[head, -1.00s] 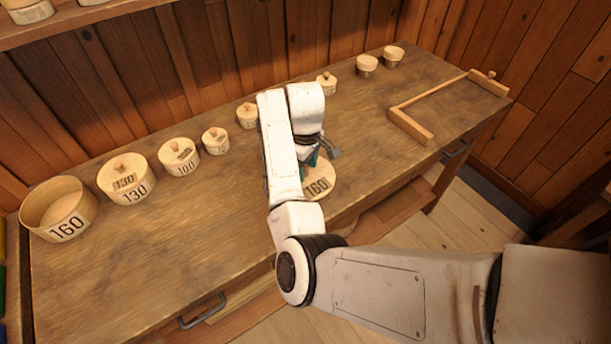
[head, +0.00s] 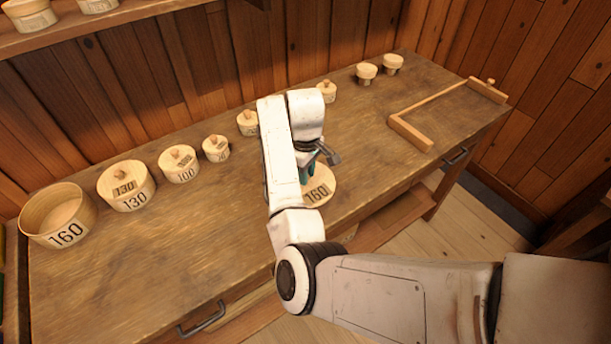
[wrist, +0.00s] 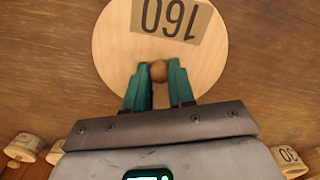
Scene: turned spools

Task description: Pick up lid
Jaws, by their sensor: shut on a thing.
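The lid (head: 322,191) is a round, pale wooden disc labelled 160, near the front edge of the workbench in the head view. It fills the top middle of the wrist view (wrist: 115,45), with a small round knob (wrist: 158,71) near my gripper. My gripper (wrist: 158,78) has teal fingers, one on each side of the knob, and is shut on it. In the head view my arm hides part of the lid and most of my gripper. I cannot tell whether the lid touches the bench. An open round box (head: 57,216) labelled 160 stands at the far left.
Lidded boxes labelled 130 (head: 126,187) and 100 (head: 179,164) and smaller ones stand in a row along the bench (head: 130,255). Two small pots (head: 367,73) stand at the back right. A wooden frame (head: 410,133) lies at the right. The front left bench top is clear.

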